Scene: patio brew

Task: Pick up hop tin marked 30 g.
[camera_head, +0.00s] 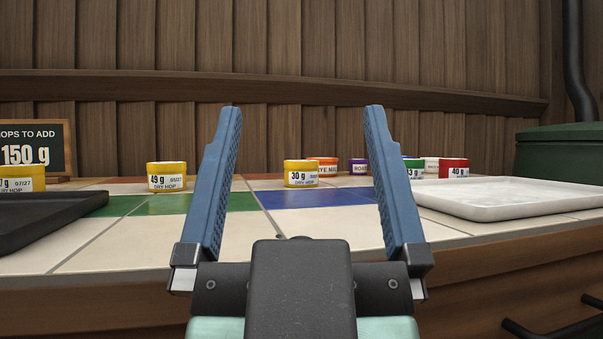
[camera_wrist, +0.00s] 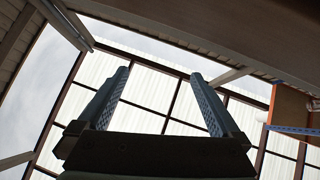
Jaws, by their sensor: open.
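The hop tin marked 30 g (camera_head: 300,174) is yellow with a white label and stands upright on the tiled counter. In the head view it shows between the two fingers of my gripper (camera_head: 304,108), farther back than they are. The gripper is open and empty, its blue fingers spread wide at the near side of the counter. The tin does not show in the wrist view.
A yellow 49 g tin (camera_head: 166,176) stands left of it. An orange tin (camera_head: 325,166), a purple tin (camera_head: 358,166) and a red 40 g tin (camera_head: 454,169) stand behind or right. A black tray (camera_head: 50,219) lies left, a white tray (camera_head: 505,200) right. The sign (camera_head: 37,147) reads 150 g.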

